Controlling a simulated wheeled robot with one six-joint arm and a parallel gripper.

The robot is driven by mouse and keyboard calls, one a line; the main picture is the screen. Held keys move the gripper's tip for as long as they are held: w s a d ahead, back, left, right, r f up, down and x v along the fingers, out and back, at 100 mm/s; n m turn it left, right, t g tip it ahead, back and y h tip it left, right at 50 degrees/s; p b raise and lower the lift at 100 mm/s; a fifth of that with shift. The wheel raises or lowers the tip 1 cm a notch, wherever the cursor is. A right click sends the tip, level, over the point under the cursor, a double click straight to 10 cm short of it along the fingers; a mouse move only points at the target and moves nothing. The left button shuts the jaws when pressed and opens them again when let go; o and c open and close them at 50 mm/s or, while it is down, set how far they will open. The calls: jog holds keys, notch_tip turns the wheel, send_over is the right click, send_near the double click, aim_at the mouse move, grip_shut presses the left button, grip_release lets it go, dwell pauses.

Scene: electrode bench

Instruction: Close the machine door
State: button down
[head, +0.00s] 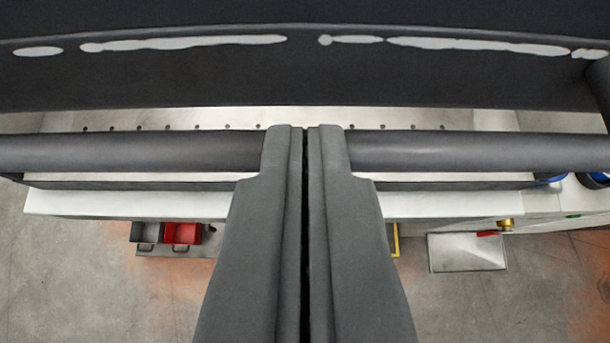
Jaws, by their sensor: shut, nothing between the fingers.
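The machine door appears to be the wide dark panel (300,85) across the top of the head view, with pale streaks like reflections on it. A long dark round bar (130,152), which looks like the door's handle, runs level across the view below the panel. My gripper (305,128) comes up from the bottom centre with its two grey fingers together and nothing between them. The fingers cross in front of the bar and hide its middle. I cannot tell whether they touch it.
A pale metal surface with a row of holes (227,126) shows between panel and bar. Below is a white ledge (120,204). On the floor are a grey bin (145,233), a red bin (182,233) and a metal plate (467,252). A brass-coloured knob (505,224) is at right.

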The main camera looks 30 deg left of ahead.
notch_tip(320, 180, down, 36)
jog(key=shift+w+r, duration=0.1)
dwell(0.3)
jog(key=w+a+r+v, duration=0.1)
jog(key=r+v, duration=0.1)
jog(key=v, duration=1.2)
jog(key=s+d+r+m+t+h, duration=0.2)
jog(key=s+d, duration=0.1)
jog(key=s, duration=0.7)
jog(key=s+d+r+m+t+h, duration=0.2)
jog(key=s+d+t, duration=0.1)
jog(key=s, duration=0.7)
jog(key=s+d+r+m+t+h, duration=0.2)
jog(key=s+d+r+t, duration=0.1)
jog(key=s, duration=0.7)
jog(key=shift+d+m, duration=0.25)
jog(key=shift+m, duration=0.15)
